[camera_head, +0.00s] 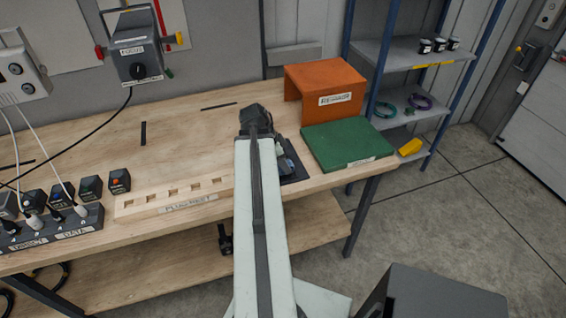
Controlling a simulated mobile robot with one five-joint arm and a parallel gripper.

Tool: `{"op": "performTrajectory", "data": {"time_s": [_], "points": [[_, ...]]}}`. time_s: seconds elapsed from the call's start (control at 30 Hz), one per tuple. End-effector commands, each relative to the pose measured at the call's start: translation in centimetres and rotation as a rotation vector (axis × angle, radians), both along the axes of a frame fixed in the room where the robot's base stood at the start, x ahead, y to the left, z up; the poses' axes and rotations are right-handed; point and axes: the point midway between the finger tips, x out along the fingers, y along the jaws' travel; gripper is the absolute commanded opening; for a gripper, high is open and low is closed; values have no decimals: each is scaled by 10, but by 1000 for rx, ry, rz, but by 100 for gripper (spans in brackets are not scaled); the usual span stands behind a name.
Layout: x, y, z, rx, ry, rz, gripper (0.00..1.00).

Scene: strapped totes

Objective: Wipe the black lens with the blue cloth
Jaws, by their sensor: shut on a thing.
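My pale arm with a dark strip along it reaches up the middle of the head view and ends in a dark joint (256,120) over the bench. I cannot tell whether this item includes the lens or the cloth. No blue cloth or black lens shows clearly.
A green board (345,145) and an orange open-sided box (325,88) stand right of the arm. A wooden plug rest (172,201), small plugs and a dark socket strip (48,232) fill the left front. The bench's left middle is mostly clear.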

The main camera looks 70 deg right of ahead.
Motion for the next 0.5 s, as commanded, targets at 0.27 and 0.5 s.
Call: {"op": "performTrajectory", "data": {"time_s": [0.27, 0.5], "points": [[0, 0, 38, 0, 0, 0, 7], [0, 0, 59, 0, 0, 0, 7]]}}
